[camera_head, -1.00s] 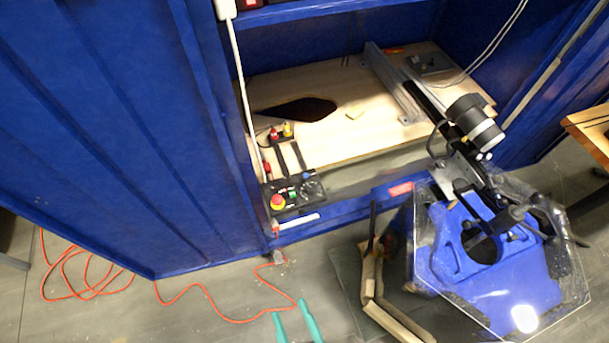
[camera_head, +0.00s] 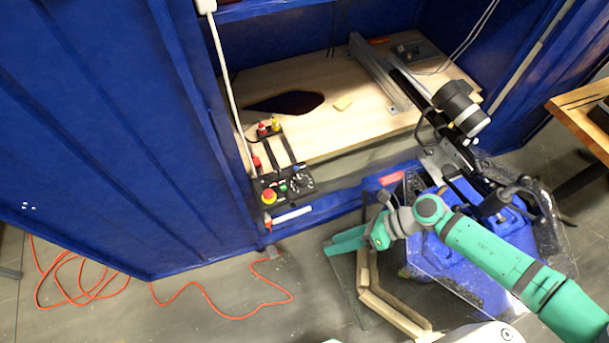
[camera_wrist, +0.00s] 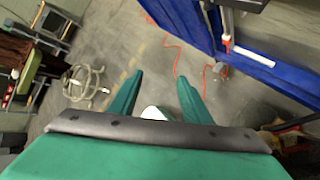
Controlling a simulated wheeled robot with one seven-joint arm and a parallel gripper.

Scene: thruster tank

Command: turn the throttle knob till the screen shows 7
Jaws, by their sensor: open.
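The throttle knob appears to be the round dial (camera_head: 300,183) on the black control box (camera_head: 285,191) at the left front of the wooden deck. A red and yellow button (camera_head: 269,196) and a small green button (camera_head: 283,188) sit beside it. My gripper (camera_head: 328,247) is to the right of and below the box, apart from it, over the floor. In the wrist view my gripper (camera_wrist: 158,85) is open and empty, its two green fingers spread. The knob does not show in the wrist view. No readable screen number shows.
The blue tank front edge (camera_head: 335,203) lies between my gripper and the deck. A blue thruster unit under a clear plate (camera_head: 470,270) stands at the right, behind my arm. A wooden frame (camera_head: 395,312) and an orange cable (camera_head: 225,314) lie on the floor.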

